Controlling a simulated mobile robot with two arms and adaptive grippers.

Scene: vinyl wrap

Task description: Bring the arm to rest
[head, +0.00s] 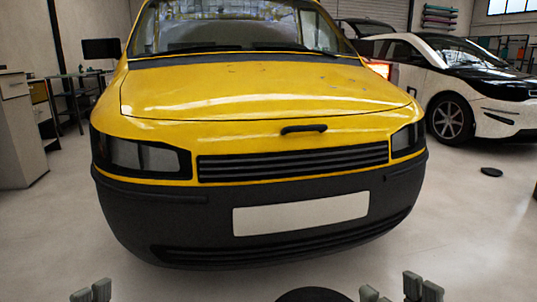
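My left gripper (91,291) shows only as grey fingertip pads at the bottom left edge of the head view. The rest of it is cut off, so I cannot tell how far its fingers are apart. My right gripper (398,290) shows at the bottom right edge, with two grey fingers apart and nothing visible between them. Both grippers are low in the view, in front of the yellow car (260,90) and apart from its dark bumper (150,215). The arms themselves are out of view.
A black handle-like piece (304,129) lies on the front of the car's hood. A grey cabinet (20,135) stands at left, and a white and black car (470,85) at right. A small black disc (491,172) lies on the pale floor (470,225), which is otherwise clear at right.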

